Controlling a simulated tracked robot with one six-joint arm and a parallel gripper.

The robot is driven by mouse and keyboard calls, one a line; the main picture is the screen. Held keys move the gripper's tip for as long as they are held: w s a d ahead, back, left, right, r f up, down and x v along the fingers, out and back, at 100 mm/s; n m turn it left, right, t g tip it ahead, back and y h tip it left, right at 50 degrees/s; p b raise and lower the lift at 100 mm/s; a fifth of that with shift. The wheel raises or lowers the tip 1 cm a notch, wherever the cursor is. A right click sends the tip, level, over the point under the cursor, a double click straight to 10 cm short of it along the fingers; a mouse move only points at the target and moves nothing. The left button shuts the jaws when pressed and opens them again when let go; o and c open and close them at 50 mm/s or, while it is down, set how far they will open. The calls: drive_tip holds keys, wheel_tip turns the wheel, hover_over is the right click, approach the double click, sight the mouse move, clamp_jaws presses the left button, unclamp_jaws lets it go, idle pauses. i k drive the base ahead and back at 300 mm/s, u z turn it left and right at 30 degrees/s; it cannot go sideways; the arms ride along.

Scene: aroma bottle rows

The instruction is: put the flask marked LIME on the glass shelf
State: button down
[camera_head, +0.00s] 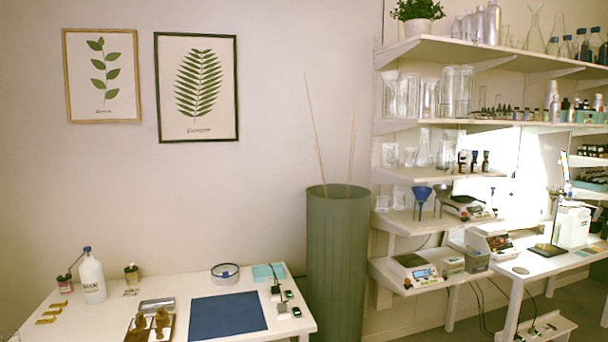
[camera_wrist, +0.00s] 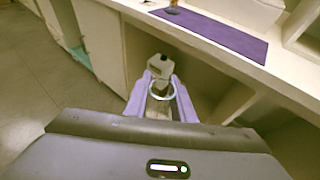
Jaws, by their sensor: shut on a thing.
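My gripper (camera_wrist: 160,88) shows in the wrist view, its two pale purple fingers shut on a small clear flask (camera_wrist: 158,108) with a grey angular stopper (camera_wrist: 161,66). A pale ring circles the flask's neck. No marking on it can be read, so I cannot tell whether it says LIME. The gripper and flask are in front of a white bench, below its top edge. In the head view, white wall shelves (camera_head: 440,177) on the right carry glass vessels (camera_head: 457,92); I cannot tell which one is the glass shelf. My gripper is not in the head view.
In the wrist view, a purple mat (camera_wrist: 215,33) lies on the bench (camera_wrist: 262,72). In the head view, a white table (camera_head: 170,290) holds a blue mat (camera_head: 228,311), a white bottle (camera_head: 92,276) and brown bottles (camera_head: 161,320). A tall green bin (camera_head: 337,260) stands beside it.

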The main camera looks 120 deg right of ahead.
sight(440, 177)
drive_tip(key=z, duration=0.25)
drive_tip(key=k, duration=2.7)
drive_tip(key=z, duration=0.8)
